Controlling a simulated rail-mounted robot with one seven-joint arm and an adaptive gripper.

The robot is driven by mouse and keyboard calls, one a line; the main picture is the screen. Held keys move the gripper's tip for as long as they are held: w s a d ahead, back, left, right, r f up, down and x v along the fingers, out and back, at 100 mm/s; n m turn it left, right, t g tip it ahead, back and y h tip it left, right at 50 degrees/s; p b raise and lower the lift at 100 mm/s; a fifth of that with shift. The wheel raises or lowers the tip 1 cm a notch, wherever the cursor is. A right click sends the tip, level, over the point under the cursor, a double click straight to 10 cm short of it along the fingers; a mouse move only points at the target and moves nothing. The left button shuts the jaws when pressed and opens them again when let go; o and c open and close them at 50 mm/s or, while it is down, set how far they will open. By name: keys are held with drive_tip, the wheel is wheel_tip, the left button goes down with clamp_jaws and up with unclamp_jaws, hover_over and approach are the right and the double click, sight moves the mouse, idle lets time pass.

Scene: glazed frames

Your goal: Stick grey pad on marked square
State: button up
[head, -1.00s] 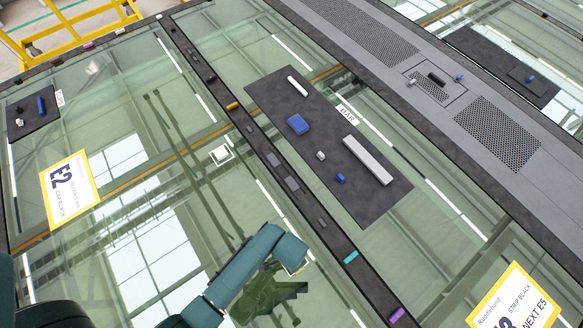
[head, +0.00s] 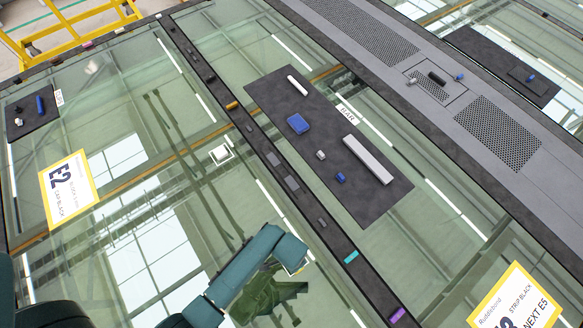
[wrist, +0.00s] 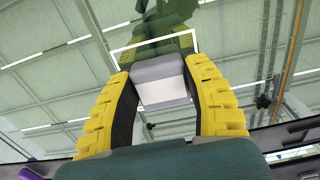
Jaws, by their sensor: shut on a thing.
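My gripper (wrist: 160,74) has yellow ridged fingers, shut on a grey pad (wrist: 158,67) with a paler lower face. In the wrist view, a white outlined square (wrist: 152,41) shows on the glass beyond the pad. The pad and fingers cover its near part, and I cannot tell whether the pad touches the glass. In the head view, my teal arm end hides the fingers and pad; a short pale edge shows beside it. Another white-edged square (head: 220,154), with a pale centre, lies on the glass further up and left.
A dark mat (head: 365,205) holds a white bar (head: 368,160), a blue block (head: 298,124) and small pieces. A dark strip (head: 215,92) with small coloured items crosses the glass. Yellow-edged E2 card (head: 84,203) lies left. Glass around my arm is mostly clear, with reflections.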

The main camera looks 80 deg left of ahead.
drive_tip(key=o, duration=0.8)
wheel_tip(320, 180, up, 12)
